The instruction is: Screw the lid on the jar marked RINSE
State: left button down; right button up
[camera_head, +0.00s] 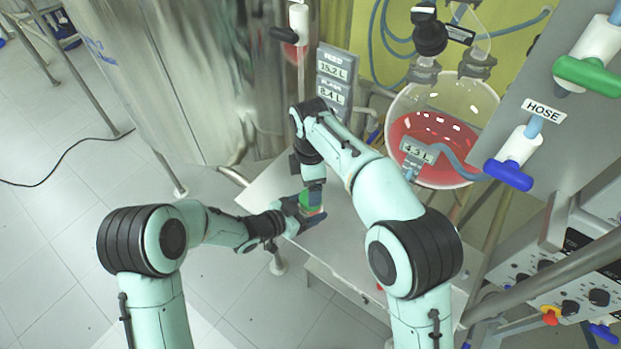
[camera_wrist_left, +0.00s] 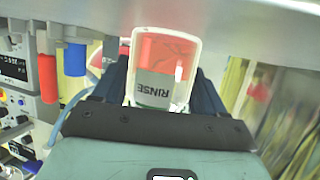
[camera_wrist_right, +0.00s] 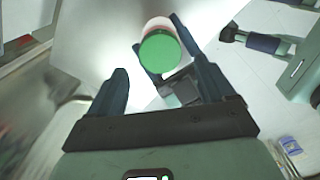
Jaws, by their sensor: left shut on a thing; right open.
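My left gripper (camera_wrist_left: 150,115) is shut on the RINSE jar (camera_wrist_left: 165,62), a clear jar with red contents and a grey label. The label reads upside down in the left wrist view. The green lid (camera_wrist_right: 160,52) sits on the jar's mouth in the right wrist view; whether it is tight cannot be told. My right gripper (camera_wrist_right: 155,72) is open, with the lid between and beyond its fingers and no clear contact. In the head view the lid (camera_head: 309,198) shows just below my right gripper (camera_head: 315,185), beside my left gripper (camera_head: 300,214).
A grey table (camera_head: 345,235) lies under the grippers. A steel vessel (camera_head: 180,80) stands at the left. A glass reactor (camera_head: 450,120) with red liquid and a HOSE valve (camera_head: 515,155) are at the right. A readout panel (camera_head: 333,75) stands behind the arms.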

notch_tip(320, 180, up, 2)
jog(key=n, duration=0.6)
jog(key=r+n, duration=0.1)
jog(key=n, duration=0.1)
jog(key=shift+f, duration=3.95)
jog(key=c, duration=1.1)
jog(key=shift+o, duration=0.2)
jog(key=m, duration=0.2)
jog(key=shift+m, duration=0.4)
jog(key=m, duration=0.9)
jog(key=shift+m, duration=0.4)
